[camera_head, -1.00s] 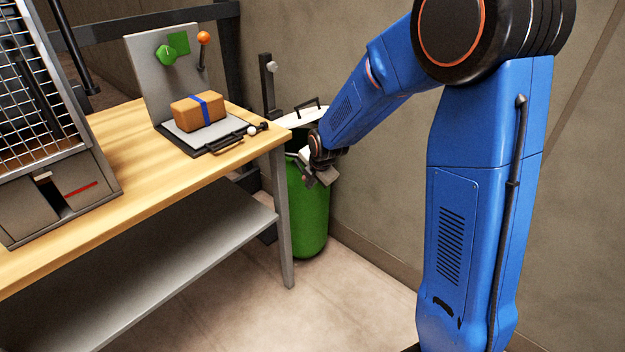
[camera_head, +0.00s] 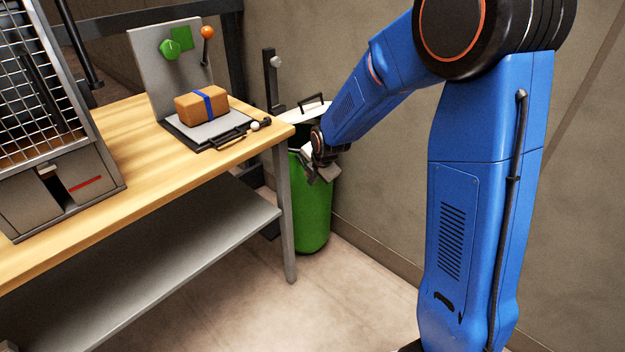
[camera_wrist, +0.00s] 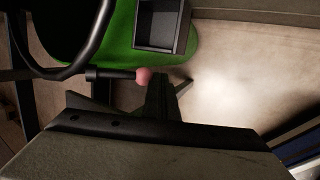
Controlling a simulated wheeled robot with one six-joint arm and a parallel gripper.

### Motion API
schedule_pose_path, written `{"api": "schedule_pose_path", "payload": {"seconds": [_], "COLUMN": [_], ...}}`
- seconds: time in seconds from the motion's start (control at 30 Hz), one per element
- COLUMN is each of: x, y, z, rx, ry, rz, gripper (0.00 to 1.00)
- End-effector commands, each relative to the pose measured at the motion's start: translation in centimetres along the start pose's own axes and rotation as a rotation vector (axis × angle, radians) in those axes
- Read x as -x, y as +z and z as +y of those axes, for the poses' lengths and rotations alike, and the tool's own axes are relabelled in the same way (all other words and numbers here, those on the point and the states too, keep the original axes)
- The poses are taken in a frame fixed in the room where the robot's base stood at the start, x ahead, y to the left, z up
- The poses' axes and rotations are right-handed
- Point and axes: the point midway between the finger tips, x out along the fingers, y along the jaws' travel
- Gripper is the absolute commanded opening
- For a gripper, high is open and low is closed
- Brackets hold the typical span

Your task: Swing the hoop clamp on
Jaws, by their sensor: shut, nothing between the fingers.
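A green drum (camera_head: 312,215) stands on the floor past the table's right end. Its pale lid (camera_head: 306,112) with a black handle shows at the top, over a dark opening. In the wrist view, a black curved bar (camera_wrist: 92,42), seemingly the hoop clamp, arcs at the upper left over the green drum (camera_wrist: 120,40). A short black lever with a pinkish knob (camera_wrist: 143,76) sticks out from near it. My gripper (camera_wrist: 163,82) is shut and empty, its tips just right of the knob; I cannot tell if they touch. In the head view my gripper (camera_head: 326,172) is at the drum's upper right side.
A wooden-topped table (camera_head: 150,150) stands left, holding a strapped brown parcel (camera_head: 193,107) on a plate and a wire-mesh cage (camera_head: 40,95). A dark post with a pale knob (camera_head: 277,90) rises behind the drum. A wall is close on the right. The floor in front is clear.

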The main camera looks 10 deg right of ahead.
Motion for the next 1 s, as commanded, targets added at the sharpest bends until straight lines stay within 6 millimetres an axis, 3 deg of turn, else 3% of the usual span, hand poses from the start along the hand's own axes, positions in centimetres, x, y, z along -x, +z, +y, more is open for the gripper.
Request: {"api": "schedule_pose_path", "payload": {"seconds": [0.57, 1.0], "x": [0.1, 1.5], "y": [0.0, 0.4], "z": [0.1, 1.1], "rx": [0.0, 0.001], "ry": [0.001, 0.009], "rz": [0.0, -0.003], "gripper": [0.0, 0.0]}}
